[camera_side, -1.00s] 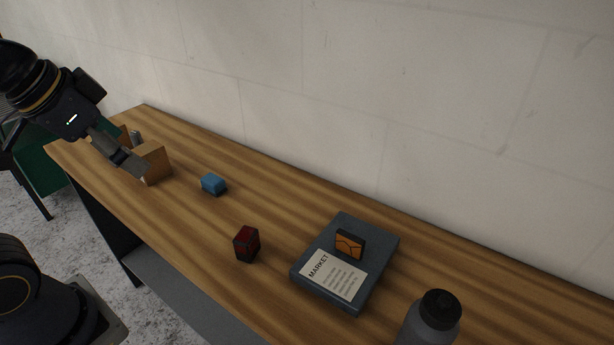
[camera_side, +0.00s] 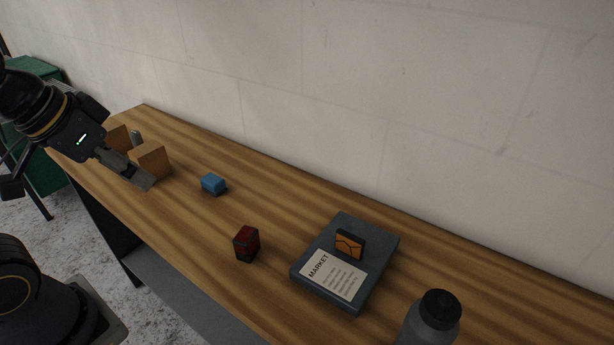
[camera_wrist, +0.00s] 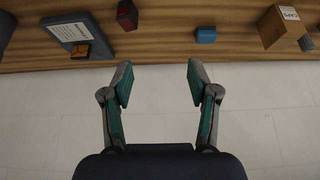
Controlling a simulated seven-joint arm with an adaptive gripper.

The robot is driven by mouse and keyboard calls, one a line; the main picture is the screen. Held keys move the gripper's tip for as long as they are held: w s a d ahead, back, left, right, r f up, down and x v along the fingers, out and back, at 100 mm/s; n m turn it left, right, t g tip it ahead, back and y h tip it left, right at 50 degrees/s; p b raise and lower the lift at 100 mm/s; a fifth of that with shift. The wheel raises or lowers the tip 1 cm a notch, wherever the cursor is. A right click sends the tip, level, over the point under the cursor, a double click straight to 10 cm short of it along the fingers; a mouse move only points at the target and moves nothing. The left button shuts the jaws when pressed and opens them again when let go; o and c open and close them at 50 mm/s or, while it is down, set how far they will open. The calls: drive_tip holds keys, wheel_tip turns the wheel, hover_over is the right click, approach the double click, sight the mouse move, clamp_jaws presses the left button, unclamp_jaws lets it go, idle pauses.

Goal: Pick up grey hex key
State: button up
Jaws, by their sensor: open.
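My gripper (camera_side: 140,181) is in the upper left of the side view, in front of the cardboard boxes, with its fingers pointing down to the right. In the wrist view my gripper (camera_wrist: 160,82) has its two fingers well apart, with nothing between them. I cannot make out a hex key for certain in either view. A small grey item (camera_side: 136,138) shows between the boxes in the side view, too small and partly hidden to identify.
Cardboard boxes (camera_side: 152,158) (camera_wrist: 280,28) stand at the table's far-left end. A blue block (camera_side: 213,184) (camera_wrist: 206,35), a dark red block (camera_side: 246,243) (camera_wrist: 127,15), a dark blue case (camera_side: 353,297) bearing an orange-and-black block (camera_side: 349,245), and a bottle (camera_side: 432,318) are spread along the wooden table (camera_side: 200,235).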

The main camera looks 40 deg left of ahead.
drive_tip(key=w+a+r+m+t, duration=0.15)
drive_tip(key=w+a+r, duration=0.25)
drive_tip(key=w+r, duration=0.55)
drive_tip(key=n+g+y, duration=0.1)
drive_tip(key=n+g, duration=0.2)
drive_tip(key=n, duration=0.3)
hover_over(139, 139)
drive_tip(key=s, duration=0.5)
wheel_tip(139, 139, down, 13)
drive_tip(key=shift+m, duration=0.25)
drive_tip(key=x, duration=1)
drive_tip(key=shift+s+a+f, duration=0.1)
drive_tip(key=shift+a+f, duration=0.1)
drive_tip(key=shift+f, duration=0.25)
drive_tip(key=x, duration=0.5)
drive_tip(key=shift+w+f, duration=0.3)
drive_tip(key=shift+w, duration=0.05)
clamp_jaws()
